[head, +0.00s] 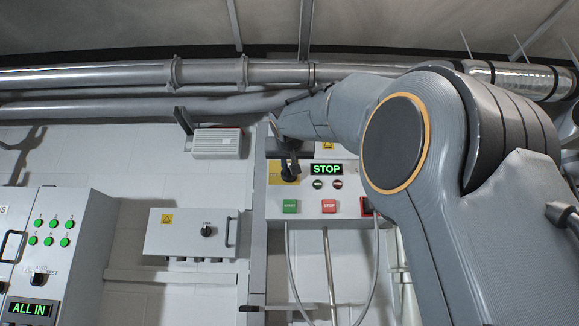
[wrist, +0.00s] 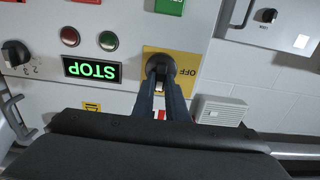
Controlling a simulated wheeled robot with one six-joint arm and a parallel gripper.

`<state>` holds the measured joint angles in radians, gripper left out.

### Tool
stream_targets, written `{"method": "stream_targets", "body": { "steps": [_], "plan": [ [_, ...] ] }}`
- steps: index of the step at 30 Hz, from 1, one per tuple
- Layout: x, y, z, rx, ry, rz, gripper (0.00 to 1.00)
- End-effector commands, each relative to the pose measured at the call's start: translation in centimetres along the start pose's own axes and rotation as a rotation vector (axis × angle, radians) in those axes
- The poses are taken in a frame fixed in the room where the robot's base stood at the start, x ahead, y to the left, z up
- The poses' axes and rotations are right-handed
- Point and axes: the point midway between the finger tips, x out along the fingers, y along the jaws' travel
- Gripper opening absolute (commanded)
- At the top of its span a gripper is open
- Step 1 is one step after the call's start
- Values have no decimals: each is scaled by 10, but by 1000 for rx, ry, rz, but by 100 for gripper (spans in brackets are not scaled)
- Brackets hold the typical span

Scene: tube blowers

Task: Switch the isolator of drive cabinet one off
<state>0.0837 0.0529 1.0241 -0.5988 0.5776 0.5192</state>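The drive cabinet (head: 345,205) with a lit green STOP display hangs on the wall at the centre of the head view. Its isolator, a black rotary knob (wrist: 161,66) on a yellow plate (wrist: 190,59), is at the cabinet's upper left; the wrist view shows it upside down. The word OFF is readable on the plate beside the knob; other lettering is hidden. The knob's handle lies upright in the picture, pointing away from OFF. My gripper (wrist: 162,84) is at the knob, with one finger on each side of the handle, apparently closed on it. I cannot read a cabinet number.
Below the display are a green button (head: 290,206) and a red stop button (head: 329,206). A selector (wrist: 15,54) is on the same front. A small grey box (head: 192,233) and an ALL IN cabinet (head: 85,235) stand left. Pipes (head: 120,76) run above.

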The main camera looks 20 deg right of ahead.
Motion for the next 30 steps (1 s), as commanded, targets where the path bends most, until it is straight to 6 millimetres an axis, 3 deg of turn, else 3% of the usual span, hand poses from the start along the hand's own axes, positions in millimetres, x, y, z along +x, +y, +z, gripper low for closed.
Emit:
{"method": "stream_targets", "body": {
  "steps": [14,30],
  "plan": [
    [0,-2,0,-112,0,0,0],
    [-1,-7,1,-594,1,-1,0]
  ]
}}
